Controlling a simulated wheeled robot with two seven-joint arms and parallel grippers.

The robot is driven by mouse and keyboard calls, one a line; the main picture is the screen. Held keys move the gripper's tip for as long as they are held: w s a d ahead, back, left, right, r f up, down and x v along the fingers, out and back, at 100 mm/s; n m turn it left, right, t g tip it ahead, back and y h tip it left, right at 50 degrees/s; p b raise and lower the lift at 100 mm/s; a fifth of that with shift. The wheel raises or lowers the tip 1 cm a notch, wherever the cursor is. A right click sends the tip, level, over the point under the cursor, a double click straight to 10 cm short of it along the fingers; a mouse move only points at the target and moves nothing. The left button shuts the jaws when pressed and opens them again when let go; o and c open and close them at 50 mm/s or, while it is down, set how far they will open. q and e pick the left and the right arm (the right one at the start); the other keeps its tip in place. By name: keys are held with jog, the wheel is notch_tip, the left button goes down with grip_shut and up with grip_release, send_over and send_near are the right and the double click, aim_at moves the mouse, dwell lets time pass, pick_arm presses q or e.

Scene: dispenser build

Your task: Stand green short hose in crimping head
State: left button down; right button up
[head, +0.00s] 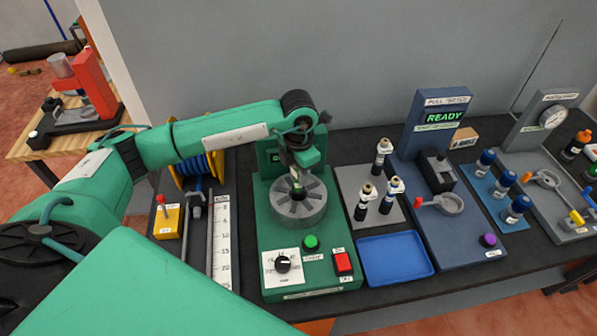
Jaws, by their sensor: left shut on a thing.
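The crimping head (312,212) is a round grey ring of wedge dies on the green crimping machine (270,245). My left gripper (297,178) is right above its centre, pointing down, with the fingertips close to the opening. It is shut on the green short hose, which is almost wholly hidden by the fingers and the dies. I cannot tell how deep the hose's lower end sits in the opening. My right gripper is not in view.
The machine front has a dial (283,264), a green button (311,242) and a red switch (343,261). To the right are an empty blue tray (396,261), a grey plate (352,180) with black fittings and the pull tester (436,112). A hose reel (197,165) and ruler (223,245) stand left.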

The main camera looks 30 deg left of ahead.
pick_arm(q)
jog(key=shift+b, duration=0.4)
dwell(0.8)
jog(key=shift+f+b, duration=0.6)
jog(key=c, duration=1.5)
grip_release()
jog(key=shift+o, duration=0.2)
jog(key=shift+r+p, duration=2.45)
jog(key=shift+r, duration=3.1)
jog(key=shift+s+f, duration=0.1)
